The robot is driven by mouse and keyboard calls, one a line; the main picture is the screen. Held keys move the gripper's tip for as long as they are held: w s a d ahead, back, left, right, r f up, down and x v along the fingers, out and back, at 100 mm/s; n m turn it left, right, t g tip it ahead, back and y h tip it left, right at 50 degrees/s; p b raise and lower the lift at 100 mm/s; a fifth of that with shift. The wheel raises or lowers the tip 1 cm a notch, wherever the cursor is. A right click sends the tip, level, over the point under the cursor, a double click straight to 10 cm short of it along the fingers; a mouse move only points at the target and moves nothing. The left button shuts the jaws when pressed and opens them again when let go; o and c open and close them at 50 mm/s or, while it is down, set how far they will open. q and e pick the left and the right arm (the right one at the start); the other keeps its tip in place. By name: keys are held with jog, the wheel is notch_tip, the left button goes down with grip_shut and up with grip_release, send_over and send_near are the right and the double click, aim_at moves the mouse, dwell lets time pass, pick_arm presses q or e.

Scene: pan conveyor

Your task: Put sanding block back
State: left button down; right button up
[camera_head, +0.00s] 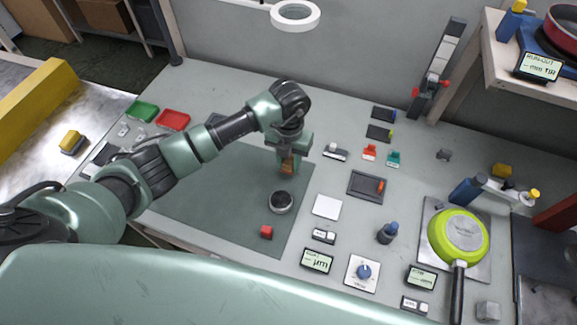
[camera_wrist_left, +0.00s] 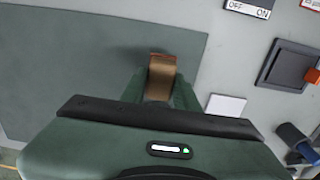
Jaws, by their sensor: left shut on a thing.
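The sanding block appears to be the small brown block (camera_head: 287,167), held between the fingers of my left gripper (camera_head: 288,160). In the left wrist view the brown block (camera_wrist_left: 161,73) sticks out past the fingertips of the left gripper (camera_wrist_left: 160,98), which are shut on its sides. The block is over the right part of the dark green mat (camera_head: 215,205). I cannot tell whether its lower end touches the mat. My right gripper is not in view.
A white square pad (camera_head: 327,206) and a dark square tray (camera_head: 366,187) lie to the right. A green pan (camera_head: 458,237) lies farther right. The mat's left part is clear.

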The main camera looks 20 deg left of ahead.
aim_at(289, 169)
pick_arm(q)
notch_tip(289, 169, down, 4)
jog(key=shift+r+p, duration=0.1)
jog(key=shift+p, duration=0.2)
jog(key=c, duration=1.5)
grip_release()
jog(key=shift+f, duration=0.2)
jog(key=o, duration=0.4)
jog(key=shift+o, duration=0.2)
jog(key=shift+r, duration=0.15)
